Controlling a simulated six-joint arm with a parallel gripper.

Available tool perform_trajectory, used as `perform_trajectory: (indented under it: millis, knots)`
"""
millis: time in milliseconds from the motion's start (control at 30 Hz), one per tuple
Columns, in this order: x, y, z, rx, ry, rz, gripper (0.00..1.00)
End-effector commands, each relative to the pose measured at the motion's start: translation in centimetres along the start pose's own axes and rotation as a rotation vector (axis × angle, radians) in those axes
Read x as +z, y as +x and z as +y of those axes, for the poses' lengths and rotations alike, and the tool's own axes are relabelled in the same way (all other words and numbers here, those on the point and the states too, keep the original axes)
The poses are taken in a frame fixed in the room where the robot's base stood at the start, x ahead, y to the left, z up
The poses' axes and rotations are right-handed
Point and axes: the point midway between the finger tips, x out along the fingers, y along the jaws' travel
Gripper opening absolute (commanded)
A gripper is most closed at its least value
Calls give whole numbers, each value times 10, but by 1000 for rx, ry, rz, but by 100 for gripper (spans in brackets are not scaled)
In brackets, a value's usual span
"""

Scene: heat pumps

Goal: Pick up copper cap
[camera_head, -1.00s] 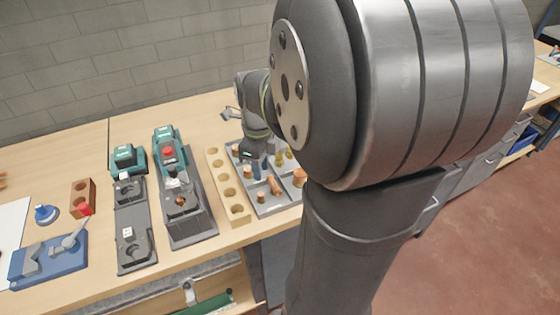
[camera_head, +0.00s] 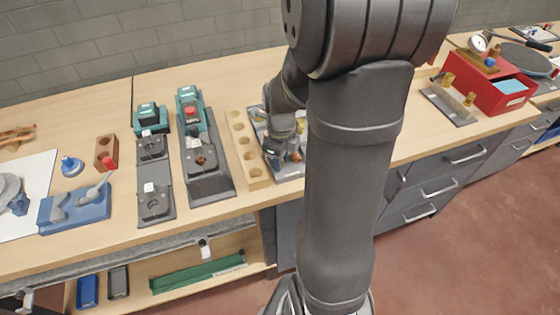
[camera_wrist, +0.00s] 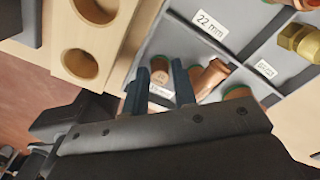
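My gripper (camera_wrist: 160,92) points down into a grey sorting tray (camera_wrist: 240,15) in the wrist view. Its two dark fingers are apart, one on each side of a short copper piece (camera_wrist: 160,68) with a green rim, which looks like a copper cap. I cannot tell whether either finger touches it. A longer copper fitting (camera_wrist: 209,78) and another green-rimmed copper piece (camera_wrist: 237,92) lie just to the right. In the head view, my gripper (camera_head: 284,154) is over the tray (camera_head: 290,172), and my arm hides much of it.
A wooden block with round holes (camera_wrist: 70,35) stands left of the tray. Tray walls and a brass fitting (camera_wrist: 300,40) are to the right. A teal-and-grey device (camera_head: 203,150) stands further left. A red box (camera_head: 490,85) sits on the right bench.

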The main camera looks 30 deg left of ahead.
Motion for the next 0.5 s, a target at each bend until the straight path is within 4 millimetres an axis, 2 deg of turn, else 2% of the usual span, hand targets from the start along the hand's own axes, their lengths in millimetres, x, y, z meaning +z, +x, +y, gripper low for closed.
perform_trajectory:
  millis: [67, 200, 500]
  knots:
    - [0, 0, 0, 0, 0, 0, 25]
    - [0, 0, 0, 0, 0, 0, 1]
    - [0, 0, 0, 0, 0, 0, 0]
